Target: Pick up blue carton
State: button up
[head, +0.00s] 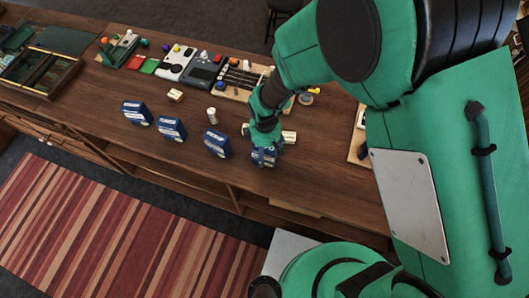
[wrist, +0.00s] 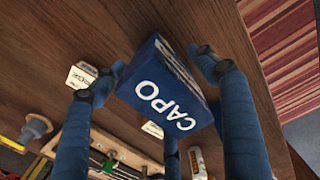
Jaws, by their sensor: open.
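A blue carton (wrist: 168,90) with white "CAPO" lettering lies between the spread fingers of my gripper (wrist: 152,76) in the wrist view. My gripper is open, with a finger on each side of the carton and gaps showing. In the head view my gripper (head: 266,143) is over this carton (head: 262,158) near the counter's front edge and hides most of it. Three similar blue cartons stand to its left: the nearest (head: 216,145), the middle one (head: 172,129) and the far left one (head: 137,112).
The wooden counter (head: 180,188) has small cream boxes, one at left (head: 175,95), and a white bottle (head: 212,116) close by. Pedals and boards line the back, including a grey device (head: 205,73). A striped rug (head: 120,230) lies on the floor in front.

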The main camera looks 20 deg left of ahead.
jog(key=shift+f, duration=0.65)
jog(key=c, duration=1.3)
